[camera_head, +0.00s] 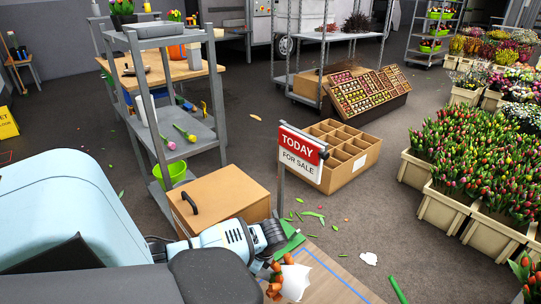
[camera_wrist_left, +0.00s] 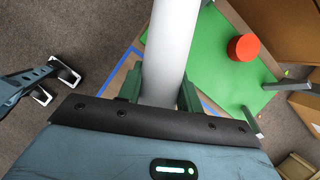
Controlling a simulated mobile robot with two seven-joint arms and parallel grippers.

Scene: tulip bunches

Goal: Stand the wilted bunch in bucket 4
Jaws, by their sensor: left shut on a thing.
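My left gripper (camera_head: 268,240) is low in the head view, over the near table edge. In the left wrist view its jaws (camera_wrist_left: 164,88) are shut around a white, tube-like wrap (camera_wrist_left: 175,45), apparently that of the bunch. In the head view, drooping orange blooms (camera_head: 273,281) and white wrapping (camera_head: 294,283) show just below the gripper. What looks like my right gripper (camera_wrist_left: 56,86) is at the left of the wrist view, its fingers apart and empty. No bucket numbered 4 can be made out.
The wooden table (camera_head: 330,285) has blue tape lines and a green mat (camera_wrist_left: 215,75) with an orange-red round object (camera_wrist_left: 243,47). A red-and-white sale sign (camera_head: 302,153) stands behind the table, near a brown case (camera_head: 220,197). Tulip crates (camera_head: 447,210) fill the right.

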